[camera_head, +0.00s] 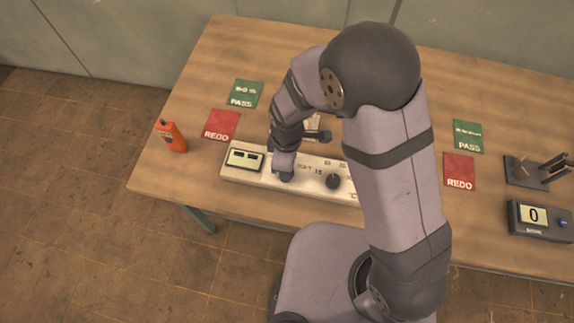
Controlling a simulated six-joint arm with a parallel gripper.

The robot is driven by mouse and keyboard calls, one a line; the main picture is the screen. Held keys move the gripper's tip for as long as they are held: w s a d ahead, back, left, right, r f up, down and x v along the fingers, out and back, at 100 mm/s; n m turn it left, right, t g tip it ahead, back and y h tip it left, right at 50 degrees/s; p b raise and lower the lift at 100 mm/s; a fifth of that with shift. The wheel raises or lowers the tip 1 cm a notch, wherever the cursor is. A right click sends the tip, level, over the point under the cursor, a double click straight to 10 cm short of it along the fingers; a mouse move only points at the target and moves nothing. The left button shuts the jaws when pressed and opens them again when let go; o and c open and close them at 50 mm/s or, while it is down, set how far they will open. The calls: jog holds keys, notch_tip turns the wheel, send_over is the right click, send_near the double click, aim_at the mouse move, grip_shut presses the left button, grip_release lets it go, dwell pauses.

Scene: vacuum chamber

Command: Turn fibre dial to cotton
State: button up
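A long pale control box (262,179) lies across the table. It has a small display (244,158) at its left end and printed labels too small to read. A round dark dial (333,181) shows on its top right of the middle. I cannot read where it points or confirm that it is the fibre dial. My gripper end (285,168) reaches down over the box, left of this dial. A dark part shows at its lower tip, and I cannot tell whether it is a finger or another knob. The fingers are not clear. My arm hides the box's right end.
An orange handheld device (172,135) stands at the table's left edge. Green PASS cards (243,93) (468,136) and red REDO cards (221,124) (459,171) lie on both sides. A dark meter reading 0 (538,219) and a dark stand (538,171) are at right.

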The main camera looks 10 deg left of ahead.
dwell(0.4)
jog(key=o, duration=1.1)
jog(key=shift+r, duration=0.1)
jog(key=shift+r+b, duration=0.8)
jog(key=shift+r, duration=2.8)
